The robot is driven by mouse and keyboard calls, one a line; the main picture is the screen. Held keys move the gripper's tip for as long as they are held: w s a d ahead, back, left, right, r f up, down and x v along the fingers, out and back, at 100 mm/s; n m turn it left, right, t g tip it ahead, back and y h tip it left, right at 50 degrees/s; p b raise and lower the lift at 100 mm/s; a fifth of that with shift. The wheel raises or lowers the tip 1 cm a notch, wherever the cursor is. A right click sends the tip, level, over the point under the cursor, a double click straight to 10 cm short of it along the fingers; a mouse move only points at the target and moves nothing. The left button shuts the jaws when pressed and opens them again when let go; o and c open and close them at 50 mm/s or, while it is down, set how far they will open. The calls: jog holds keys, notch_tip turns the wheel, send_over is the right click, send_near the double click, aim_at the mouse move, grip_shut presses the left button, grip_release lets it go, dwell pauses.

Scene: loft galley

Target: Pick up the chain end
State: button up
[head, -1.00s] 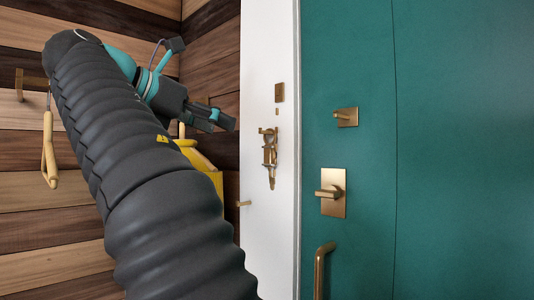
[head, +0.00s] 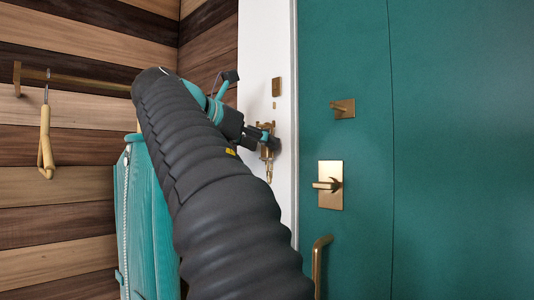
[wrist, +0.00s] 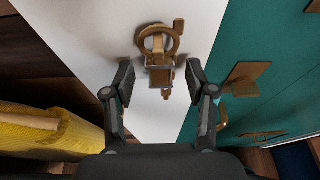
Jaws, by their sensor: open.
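The brass door chain hangs against the white door frame in a small clump. In the head view its lower part (head: 268,172) shows just below my gripper (head: 265,138), which covers some of its upper part. In the wrist view a brass ring and plate (wrist: 158,42) sit ahead of my gripper (wrist: 160,78). The lower brass links (wrist: 166,93) show between the two fingers. The fingers are open and spread on either side of the brass piece, with no visible contact. I cannot tell which link is the chain's end, or how deep the gap is.
The teal door (head: 450,150) has a brass thumb-turn (head: 343,108), a lever plate (head: 330,185) and a pull handle (head: 318,265) to the right. A teal garment (head: 145,220) and a hanger (head: 45,145) are left. Something yellow (wrist: 75,135) is low left in the wrist view.

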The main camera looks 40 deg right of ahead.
jog(key=shift+d, duration=0.25)
grip_shut()
jog(key=a+f+p+v, duration=0.1)
jog(key=f+p+v, duration=0.1)
jog(key=v, duration=1.5)
jog(key=shift+a+f+p, duration=0.4)
jog(key=shift+f, duration=0.4)
